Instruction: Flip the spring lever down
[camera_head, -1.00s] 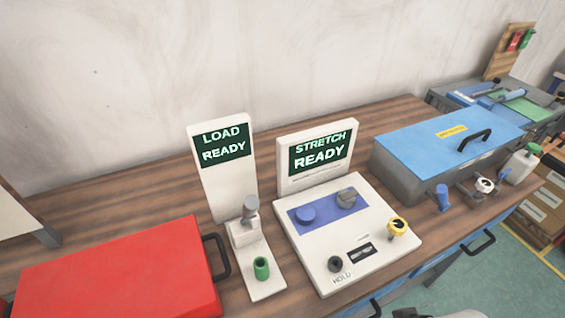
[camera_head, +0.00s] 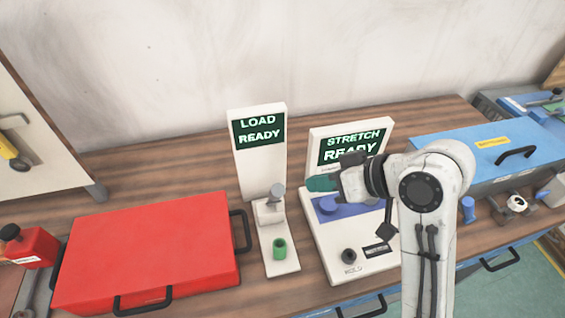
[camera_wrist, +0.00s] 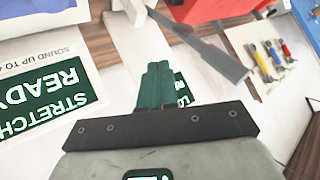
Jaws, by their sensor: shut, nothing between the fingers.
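No part in view is labelled as the spring lever, so I cannot tell for certain which part it is. A grey, round-topped post (camera_head: 277,193) stands upright on the white LOAD stand (camera_head: 290,262), behind a green cup (camera_head: 280,249). My gripper (camera_head: 312,183) has dark green fingers and hovers over the back of the white STRETCH unit (camera_head: 330,262), right of the post and apart from it. In the wrist view the fingers (camera_wrist: 158,72) are together and empty, partly covering the LOAD screen. My arm hides the right part of the STRETCH unit, including its right-hand knobs.
A red case (camera_head: 150,250) lies left of the LOAD stand. A blue-lidded box (camera_head: 490,148) is at the right. A tool board (camera_head: 30,130) stands at the far left. Bare wood shows behind the red case.

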